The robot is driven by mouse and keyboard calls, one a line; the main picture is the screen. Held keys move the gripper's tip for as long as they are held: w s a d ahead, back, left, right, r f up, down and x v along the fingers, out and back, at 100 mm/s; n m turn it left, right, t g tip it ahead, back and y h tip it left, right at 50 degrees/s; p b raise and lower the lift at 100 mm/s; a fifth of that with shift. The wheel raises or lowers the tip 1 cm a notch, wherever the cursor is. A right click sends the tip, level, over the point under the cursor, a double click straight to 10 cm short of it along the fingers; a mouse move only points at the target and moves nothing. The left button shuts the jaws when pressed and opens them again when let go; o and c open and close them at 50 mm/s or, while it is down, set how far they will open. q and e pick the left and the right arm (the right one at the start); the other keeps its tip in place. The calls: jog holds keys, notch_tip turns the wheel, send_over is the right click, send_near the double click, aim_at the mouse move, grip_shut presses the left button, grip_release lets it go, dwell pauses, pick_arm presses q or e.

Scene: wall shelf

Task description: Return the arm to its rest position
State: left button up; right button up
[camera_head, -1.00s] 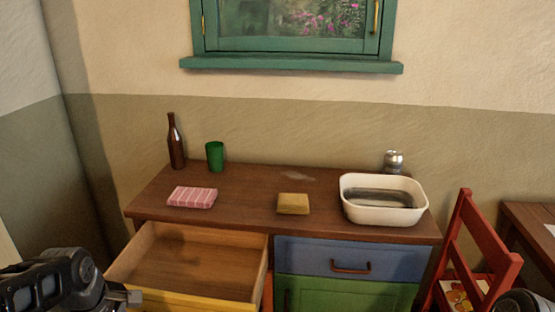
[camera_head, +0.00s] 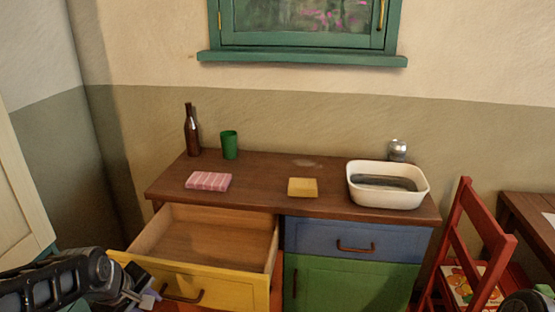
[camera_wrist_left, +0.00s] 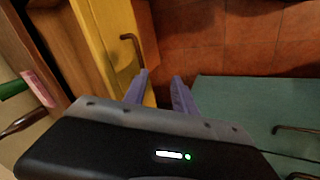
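My left arm comes in at the lower left of the head view, with its gripper (camera_head: 148,298) in front of the open yellow drawer (camera_head: 190,286). In the left wrist view the two purple fingers (camera_wrist_left: 160,78) are apart with nothing between them. The drawer's front and handle (camera_wrist_left: 130,48) show just past the fingertips; I cannot tell whether they touch. The drawer is pulled out and looks empty inside. Of my right arm only a dark piece shows at the lower right corner; its gripper is out of view.
On the wooden desk (camera_head: 262,185) are a brown bottle (camera_head: 192,132), green cup (camera_head: 229,145), pink striped block (camera_head: 208,181), yellow sponge (camera_head: 302,187), white basin (camera_head: 386,198) and metal can (camera_head: 397,151). A red chair (camera_head: 460,245) stands right. A teal cabinet (camera_wrist_left: 235,110) lies beside the gripper.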

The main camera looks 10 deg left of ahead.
pick_arm(q)
jog(key=w+d+f+m+h+p, duration=0.3)
jog(key=d+f+m, duration=0.6)
jog(key=d+f, duration=0.7)
jog(key=s+d+f+m+g+p, duration=0.1)
jog(key=s+d+f+g, duration=0.1)
jog(key=s+d+f, duration=0.3)
jog(key=s+d+f+m+g+h+p, duration=0.1)
jog(key=s+d+f+g, duration=0.1)
jog(key=s+d+f, duration=0.4)
jog(key=s+d, duration=0.3)
jog(key=s, duration=0.3)
jog(key=shift+f+m, duration=0.3)
